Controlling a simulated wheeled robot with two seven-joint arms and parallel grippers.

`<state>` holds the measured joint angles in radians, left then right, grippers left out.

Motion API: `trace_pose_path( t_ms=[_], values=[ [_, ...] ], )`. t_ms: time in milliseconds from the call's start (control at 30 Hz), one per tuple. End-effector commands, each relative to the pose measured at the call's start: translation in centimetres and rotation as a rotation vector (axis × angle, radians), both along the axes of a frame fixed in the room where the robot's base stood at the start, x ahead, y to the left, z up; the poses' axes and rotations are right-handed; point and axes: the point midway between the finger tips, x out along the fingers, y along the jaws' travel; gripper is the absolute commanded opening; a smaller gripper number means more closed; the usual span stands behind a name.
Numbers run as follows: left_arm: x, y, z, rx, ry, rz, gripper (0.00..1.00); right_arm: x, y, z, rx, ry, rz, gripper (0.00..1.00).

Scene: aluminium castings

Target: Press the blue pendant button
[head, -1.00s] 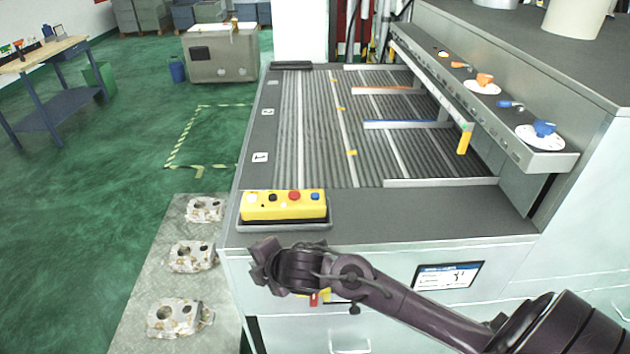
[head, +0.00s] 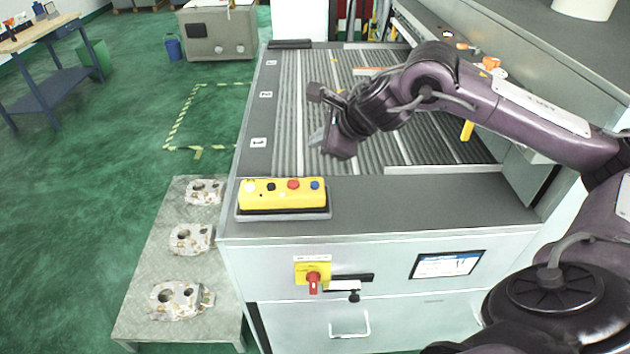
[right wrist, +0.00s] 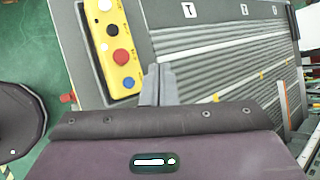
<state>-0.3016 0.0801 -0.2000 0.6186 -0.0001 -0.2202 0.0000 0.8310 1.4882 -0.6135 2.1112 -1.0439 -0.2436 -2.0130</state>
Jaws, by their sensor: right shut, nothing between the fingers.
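The yellow pendant (head: 282,194) lies in a grey tray on the front left corner of the machine top. Its blue button (head: 315,185) is at the right end, beside the red button (head: 293,184). In the right wrist view the blue button (right wrist: 128,83) shows at the pendant's near end, next to the red button (right wrist: 121,56). My right gripper (head: 318,138) is above the ribbed bed, behind and above the pendant, apart from it. In the right wrist view its fingers (right wrist: 158,72) are together and empty, to the right of the blue button. My left gripper is not in view.
The ribbed bed (head: 290,110) with stripes extends behind the pendant. A red rotary switch (head: 313,280) is on the front panel below. Castings (head: 178,298) lie on a grey plate at the left. A shelf with orange knobs (head: 490,63) runs along the right, partly behind my arm.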

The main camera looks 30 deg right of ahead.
Motion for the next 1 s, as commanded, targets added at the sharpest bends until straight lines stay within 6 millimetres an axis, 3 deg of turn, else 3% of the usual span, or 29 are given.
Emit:
trace_pose_path(
  t_ms=[533, 1000],
  values=[
    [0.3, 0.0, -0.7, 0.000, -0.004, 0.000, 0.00, 0.0, -0.1, -0.9, -0.003, 0.001, 0.001, 0.00],
    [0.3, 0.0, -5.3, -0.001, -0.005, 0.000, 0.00, 0.0, -0.1, -7.2, -0.002, 0.000, 0.000, 0.00]
  ],
)
